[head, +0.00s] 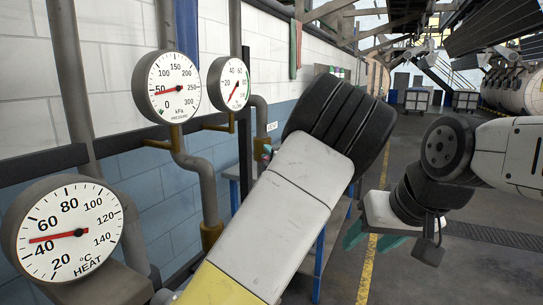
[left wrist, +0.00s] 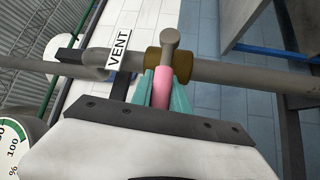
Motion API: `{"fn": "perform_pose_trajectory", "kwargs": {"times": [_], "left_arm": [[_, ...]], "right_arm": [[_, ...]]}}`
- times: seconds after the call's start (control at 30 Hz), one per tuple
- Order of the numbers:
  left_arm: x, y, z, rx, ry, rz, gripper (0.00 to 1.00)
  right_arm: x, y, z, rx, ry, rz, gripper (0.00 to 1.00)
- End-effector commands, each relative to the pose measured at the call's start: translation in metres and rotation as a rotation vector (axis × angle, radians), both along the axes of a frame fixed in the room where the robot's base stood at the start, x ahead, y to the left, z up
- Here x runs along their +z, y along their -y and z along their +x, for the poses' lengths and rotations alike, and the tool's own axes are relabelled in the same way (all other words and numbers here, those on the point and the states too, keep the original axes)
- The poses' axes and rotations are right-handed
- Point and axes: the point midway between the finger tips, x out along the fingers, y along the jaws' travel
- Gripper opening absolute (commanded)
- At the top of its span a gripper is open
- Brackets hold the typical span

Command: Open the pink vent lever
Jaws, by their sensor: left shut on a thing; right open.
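The pink vent lever (left wrist: 162,88) shows in the left wrist view, below a brass-coloured collar on a grey pipe. My left gripper (left wrist: 164,76) is shut on it, with a teal finger on each side of the pink grip. In the head view my left forearm hides most of this spot; only a small bit of teal and pink shows beside the arm. A white VENT label (left wrist: 118,50) hangs by the pipe, left of the lever. My right gripper (head: 370,238) is open and empty at the right, over the floor and away from the lever.
The grey pipe (left wrist: 225,72) crosses the wrist view. Open floor with a yellow line (head: 372,250) lies to the right.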

Motion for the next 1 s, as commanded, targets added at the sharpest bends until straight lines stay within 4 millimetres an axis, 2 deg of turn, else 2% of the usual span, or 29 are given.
{"fn": "perform_pose_trajectory", "kwargs": {"times": [0.27, 1.0], "left_arm": [[-0.005, -0.001, 0.0, 0.002, 0.062, -0.026, 0.0], [-0.035, 0.002, 0.007, 0.001, 0.506, -0.21, 0.0]], "right_arm": [[0.0, 0.0, 0.0, 0.0, 0.0, 0.0, 0.52], [0.0, 0.0, 0.0, 0.0, 0.0, 0.0, 0.52]]}}
